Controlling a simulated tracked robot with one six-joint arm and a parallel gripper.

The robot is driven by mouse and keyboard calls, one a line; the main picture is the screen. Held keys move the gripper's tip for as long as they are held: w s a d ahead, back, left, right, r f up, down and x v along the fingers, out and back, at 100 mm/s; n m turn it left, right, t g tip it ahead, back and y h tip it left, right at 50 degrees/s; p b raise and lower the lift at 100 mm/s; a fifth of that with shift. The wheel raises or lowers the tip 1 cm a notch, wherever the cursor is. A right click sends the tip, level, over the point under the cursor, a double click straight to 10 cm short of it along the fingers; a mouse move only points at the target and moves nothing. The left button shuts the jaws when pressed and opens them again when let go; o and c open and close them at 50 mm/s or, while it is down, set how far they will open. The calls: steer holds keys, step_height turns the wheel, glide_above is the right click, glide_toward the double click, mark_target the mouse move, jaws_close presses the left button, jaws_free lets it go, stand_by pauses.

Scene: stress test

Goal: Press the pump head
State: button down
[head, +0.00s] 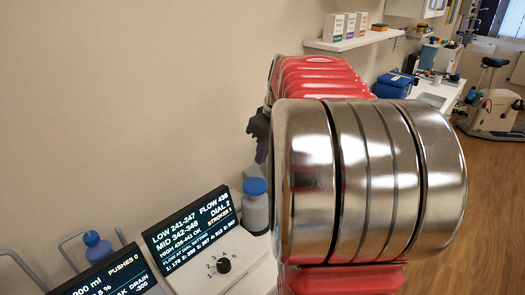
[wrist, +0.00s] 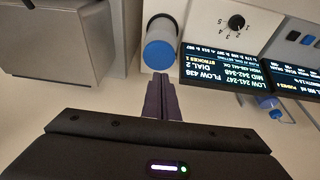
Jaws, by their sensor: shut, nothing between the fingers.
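The pump head looks to be the round blue cap (head: 255,187) on a pale grey cylinder (head: 256,212) beside a display unit. In the wrist view the blue cap (wrist: 159,53) faces the camera. My gripper (wrist: 163,77) is shut and empty, its dark fingers together, with the tips appearing just short of the cap's edge. Whether they touch it I cannot tell. In the head view my dark gripper (head: 258,130) shows above the cap, partly hidden behind my arm.
A display (head: 190,230) reads "FLOW 438", "DIAL 2" and "STROKES 1"; a black dial (head: 224,265) sits below it. A second display (head: 115,278) and a blue bulb on a bent rail (head: 96,246) are at left. A grey box (wrist: 62,42) shows in the wrist view.

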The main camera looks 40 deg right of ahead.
mark_target(255, 185)
steer(key=x, duration=0.6)
steer(key=s+x, duration=0.1)
steer(key=x, duration=0.3)
steer(key=shift+d+f, duration=0.1)
steer(key=shift+f, duration=0.1)
